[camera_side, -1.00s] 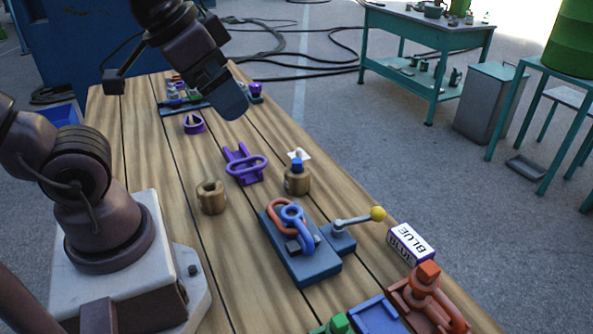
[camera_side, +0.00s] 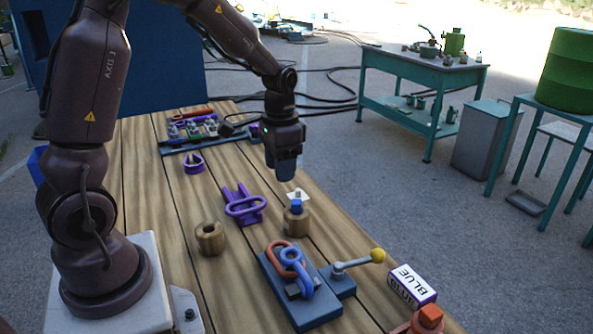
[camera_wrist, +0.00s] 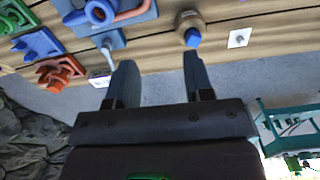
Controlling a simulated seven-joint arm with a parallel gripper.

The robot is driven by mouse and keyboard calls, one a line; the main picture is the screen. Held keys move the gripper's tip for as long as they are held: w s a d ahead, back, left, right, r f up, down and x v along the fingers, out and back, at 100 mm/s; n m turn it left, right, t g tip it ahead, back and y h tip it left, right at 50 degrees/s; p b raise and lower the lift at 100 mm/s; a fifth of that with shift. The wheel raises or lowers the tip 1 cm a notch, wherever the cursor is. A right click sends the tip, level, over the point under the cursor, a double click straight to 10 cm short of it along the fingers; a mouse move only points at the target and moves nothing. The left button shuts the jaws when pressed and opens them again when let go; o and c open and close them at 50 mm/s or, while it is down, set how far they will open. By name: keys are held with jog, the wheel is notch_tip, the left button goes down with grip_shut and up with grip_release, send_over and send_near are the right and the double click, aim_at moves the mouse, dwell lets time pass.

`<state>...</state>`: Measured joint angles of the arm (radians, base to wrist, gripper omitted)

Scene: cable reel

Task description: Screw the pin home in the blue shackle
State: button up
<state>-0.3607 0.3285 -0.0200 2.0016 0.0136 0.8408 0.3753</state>
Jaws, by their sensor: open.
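The blue shackle (camera_side: 295,262) stands on a dark blue fixture block (camera_side: 315,313), linked with an orange ring (camera_side: 280,250). It shows at the top left of the wrist view (camera_wrist: 100,12). A blue-headed pin (camera_side: 296,207) stands upright in a round wooden holder (camera_side: 297,223). In the wrist view the pin's blue head (camera_wrist: 192,38) lies just beyond the right fingertip. My gripper (camera_side: 285,177) points down, open and empty, above and a little behind the holder, apart from it. Its two fingers (camera_wrist: 158,65) are spread with nothing between them.
A lever with a yellow knob (camera_side: 377,255) sits beside the fixture. A BLUE label block (camera_side: 412,285) and an orange fixture (camera_side: 430,317) are at front right. An empty wooden holder (camera_side: 210,238), a purple fixture (camera_side: 245,208) and a white square (camera_side: 298,194) are nearby. A cluttered rack (camera_side: 195,130) is behind.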

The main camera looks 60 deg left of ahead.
aim_at(296, 201)
jog(key=w+a+f+m, duration=0.1)
jog(key=f, duration=0.1)
jog(key=w+a+f+m, duration=0.1)
jog(key=w+a+f, duration=0.2)
jog(key=f, duration=0.1)
jog(key=shift+w+a+f+m, duration=0.25)
jog(key=shift+w+f+m, duration=0.05)
jog(key=shift+f+m, duration=0.1)
jog(key=shift+w+a+r+m, duration=0.25)
jog(key=shift+w+r+m, duration=0.2)
jog(key=shift+w+m, duration=0.2)
jog(key=shift+w+r+m, duration=0.1)
jog(key=shift+w+m, duration=0.1)
jog(key=shift+m, duration=0.15)
jog(key=shift+f, duration=1.9)
jog(key=shift+f, duration=0.1)
jog(key=shift+f, duration=2.25)
